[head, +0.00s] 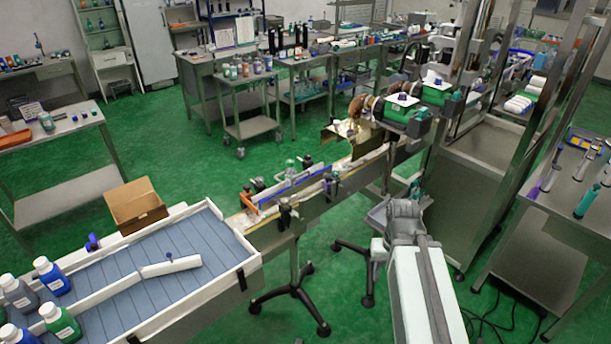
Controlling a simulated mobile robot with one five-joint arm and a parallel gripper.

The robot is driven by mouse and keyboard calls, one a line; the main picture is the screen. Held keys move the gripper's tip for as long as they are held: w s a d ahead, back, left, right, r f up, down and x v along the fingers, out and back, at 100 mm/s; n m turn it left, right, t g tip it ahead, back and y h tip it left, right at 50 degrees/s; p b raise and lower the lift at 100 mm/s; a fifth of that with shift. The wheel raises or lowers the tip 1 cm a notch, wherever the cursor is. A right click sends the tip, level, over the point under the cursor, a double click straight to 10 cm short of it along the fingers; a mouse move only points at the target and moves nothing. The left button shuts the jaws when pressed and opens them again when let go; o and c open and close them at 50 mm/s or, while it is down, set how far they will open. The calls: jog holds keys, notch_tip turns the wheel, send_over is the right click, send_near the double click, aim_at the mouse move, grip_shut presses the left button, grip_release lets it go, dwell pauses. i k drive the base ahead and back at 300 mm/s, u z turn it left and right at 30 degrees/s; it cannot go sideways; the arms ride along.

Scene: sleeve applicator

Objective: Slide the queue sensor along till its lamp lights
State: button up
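Small black fittings sit along the narrow conveyor (330,196) in the middle of the head view. One is a black clamp-like block (286,213) on its near side, and an orange bracket (248,197) stands at its left end. I cannot tell which of these is the queue sensor, and no lit lamp can be made out. My arm reaches up from the bottom right, and my gripper (385,218) is at its grey far end, right of the conveyor and apart from these fittings. Its fingers are too small and hidden to tell open from shut.
A wide accumulation table (150,285) with white rails joins the conveyor at left, with several bottles (50,277) at its left end. An open cardboard box (135,205) stands behind it. A steel machine frame (475,160) rises at right. Black stand legs (295,292) stand under the conveyor.

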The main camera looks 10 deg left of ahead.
aim_at(327, 185)
jog(key=u, duration=0.35)
jog(key=i, duration=1)
